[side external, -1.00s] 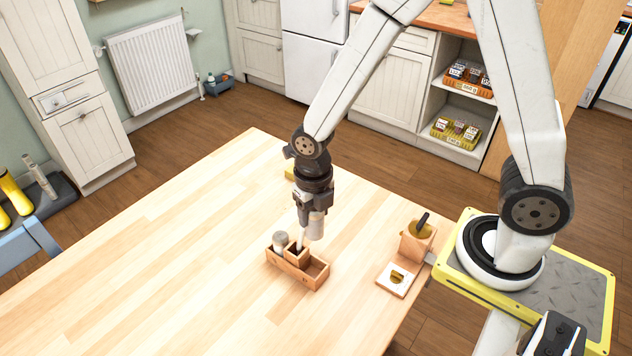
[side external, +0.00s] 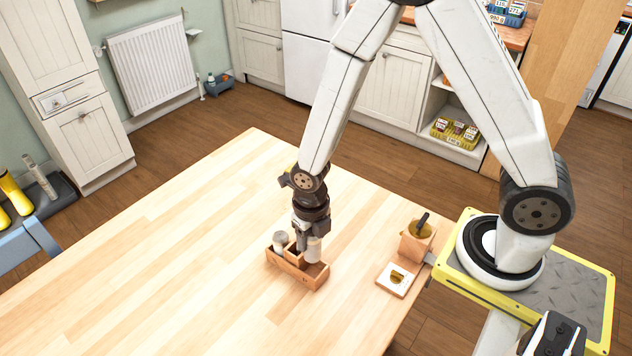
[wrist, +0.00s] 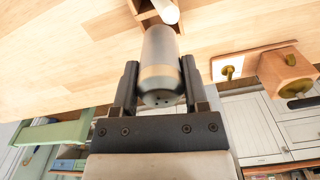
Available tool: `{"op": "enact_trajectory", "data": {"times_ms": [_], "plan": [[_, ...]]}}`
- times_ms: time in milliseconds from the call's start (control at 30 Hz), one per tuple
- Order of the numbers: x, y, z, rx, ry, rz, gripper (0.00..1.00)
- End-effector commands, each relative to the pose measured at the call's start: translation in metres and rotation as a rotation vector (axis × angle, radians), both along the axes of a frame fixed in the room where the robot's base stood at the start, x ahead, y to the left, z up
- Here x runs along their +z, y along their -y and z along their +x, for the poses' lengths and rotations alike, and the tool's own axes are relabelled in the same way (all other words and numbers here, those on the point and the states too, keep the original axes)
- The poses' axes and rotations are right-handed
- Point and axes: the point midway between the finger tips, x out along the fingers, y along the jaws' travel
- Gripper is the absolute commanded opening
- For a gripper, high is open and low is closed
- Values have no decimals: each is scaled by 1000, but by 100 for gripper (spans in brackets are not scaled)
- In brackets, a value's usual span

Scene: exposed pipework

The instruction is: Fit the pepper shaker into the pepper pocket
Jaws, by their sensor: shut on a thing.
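My gripper (side external: 308,232) is shut on the pepper shaker (side external: 314,250), a grey cylinder with a paler band and a holed top. In the wrist view the shaker (wrist: 160,60) sits between the two fingers (wrist: 160,88), holed end towards me. The wooden caddy (side external: 312,281) stands on the table. The shaker's lower end is at the right-hand pocket of the caddy; I cannot tell how deep it reaches. A second grey-topped shaker (side external: 280,240) stands in the left pocket.
A wooden block with a brass-coloured piece and dark handle (side external: 417,240) and a small pale plate with a brass-coloured fitting (side external: 397,279) lie to the right, near the table edge. The table (side external: 170,250) left of the caddy is clear.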

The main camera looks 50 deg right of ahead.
Motion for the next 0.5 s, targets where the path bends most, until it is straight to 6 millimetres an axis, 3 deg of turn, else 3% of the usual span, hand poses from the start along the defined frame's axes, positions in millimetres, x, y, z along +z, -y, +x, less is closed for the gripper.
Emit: {"op": "enact_trajectory", "data": {"times_ms": [500], "plan": [[-40,0,0,0,-1,-1,0]]}}
